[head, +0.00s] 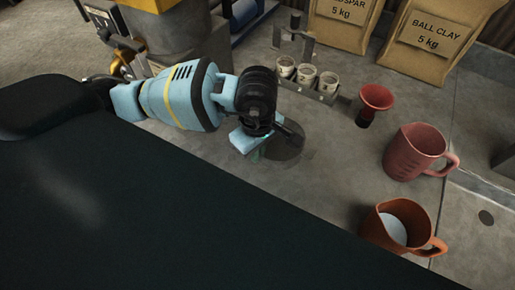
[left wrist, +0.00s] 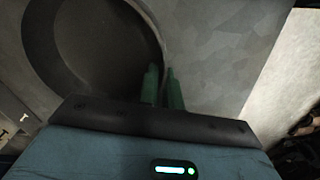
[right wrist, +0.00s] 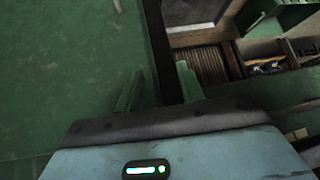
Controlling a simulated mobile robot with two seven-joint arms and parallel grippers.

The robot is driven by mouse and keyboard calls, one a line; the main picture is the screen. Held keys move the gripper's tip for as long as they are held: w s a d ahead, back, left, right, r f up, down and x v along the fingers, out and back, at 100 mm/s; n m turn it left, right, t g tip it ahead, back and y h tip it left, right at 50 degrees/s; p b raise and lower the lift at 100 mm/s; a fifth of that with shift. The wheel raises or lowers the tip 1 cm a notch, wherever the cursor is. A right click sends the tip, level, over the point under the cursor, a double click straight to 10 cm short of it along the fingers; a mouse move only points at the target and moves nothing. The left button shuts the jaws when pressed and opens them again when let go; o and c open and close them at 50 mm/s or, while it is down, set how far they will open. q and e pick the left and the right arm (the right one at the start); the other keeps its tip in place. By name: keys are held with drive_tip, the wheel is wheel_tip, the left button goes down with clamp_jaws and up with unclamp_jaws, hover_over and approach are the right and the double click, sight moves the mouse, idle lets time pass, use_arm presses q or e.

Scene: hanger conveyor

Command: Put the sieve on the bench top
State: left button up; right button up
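The sieve (head: 287,146) is a dark round pan with a mesh, in the middle of the head view over the grey bench top (head: 330,185). In the left wrist view the sieve (left wrist: 85,45) fills the upper left, its curved rim running between the fingers. My left gripper (head: 268,138) is shut on that rim; its green fingers (left wrist: 164,88) are close together. I cannot tell whether the sieve touches the bench. My right gripper (right wrist: 157,88) shows only in its wrist view, with fingers apart and nothing between them.
A pink mug (head: 405,152) and an orange mug (head: 385,228) stand to the right. A red funnel-shaped item (head: 376,97) and a rack of small cups (head: 308,80) stand behind. Clay bags (head: 428,42) line the back. A dark surface (head: 150,215) fills the lower left.

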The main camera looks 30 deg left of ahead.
use_arm(q)
drive_tip(key=o, duration=0.4)
drive_tip(key=shift+c, duration=0.2)
drive_tip(key=shift+r, duration=0.1)
wheel_tip(320, 180, up, 12)
drive_tip(key=shift+p, duration=0.3)
drive_tip(key=shift+r, duration=0.1)
